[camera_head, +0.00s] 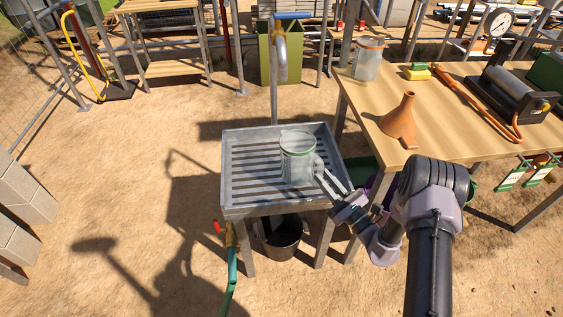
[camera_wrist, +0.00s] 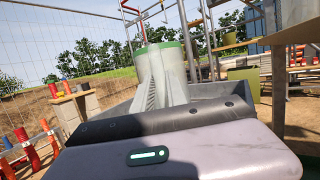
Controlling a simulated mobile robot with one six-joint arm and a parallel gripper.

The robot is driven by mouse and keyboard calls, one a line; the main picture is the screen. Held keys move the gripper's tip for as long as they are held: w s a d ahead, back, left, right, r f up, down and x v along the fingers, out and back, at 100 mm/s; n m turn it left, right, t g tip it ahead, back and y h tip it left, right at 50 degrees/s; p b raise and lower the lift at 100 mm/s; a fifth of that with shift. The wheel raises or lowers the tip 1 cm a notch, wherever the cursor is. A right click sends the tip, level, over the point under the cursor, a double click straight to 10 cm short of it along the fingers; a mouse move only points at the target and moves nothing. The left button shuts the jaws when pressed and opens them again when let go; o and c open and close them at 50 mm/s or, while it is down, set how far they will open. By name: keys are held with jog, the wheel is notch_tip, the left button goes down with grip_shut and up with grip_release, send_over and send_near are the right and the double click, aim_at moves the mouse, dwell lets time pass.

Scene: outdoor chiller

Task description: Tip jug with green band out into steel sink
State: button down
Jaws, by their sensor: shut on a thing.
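The clear jug with a green band (camera_head: 297,163) is over the steel sink (camera_head: 240,200), roughly upright, with its handle side to the right. My gripper (camera_head: 323,178) is shut on it at that side, reaching in from the lower right. In the wrist view the jug's green rim (camera_wrist: 158,46) shows behind the pale fingers, which hide much of its body. The sink has a slatted floor and a raised rim. I cannot tell whether the jug's base touches the slats, or what is in the jug.
A tap (camera_head: 281,62) rises behind the sink. A wooden table (camera_head: 443,122) stands at the right with an orange funnel (camera_head: 400,122) and an orange-banded jug (camera_head: 367,62). A black bucket (camera_head: 279,240) is under the sink, with a green hose (camera_head: 232,265) in front.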

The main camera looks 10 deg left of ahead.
jog(key=s+d+r+p, duration=0.3)
jog(key=s+r, duration=0.1)
jog(key=r, duration=0.2)
jog(key=shift+d+r+p, duration=0.2)
jog(key=shift+d+p, duration=0.15)
jog(key=shift+d, duration=0.05)
dwell(0.3)
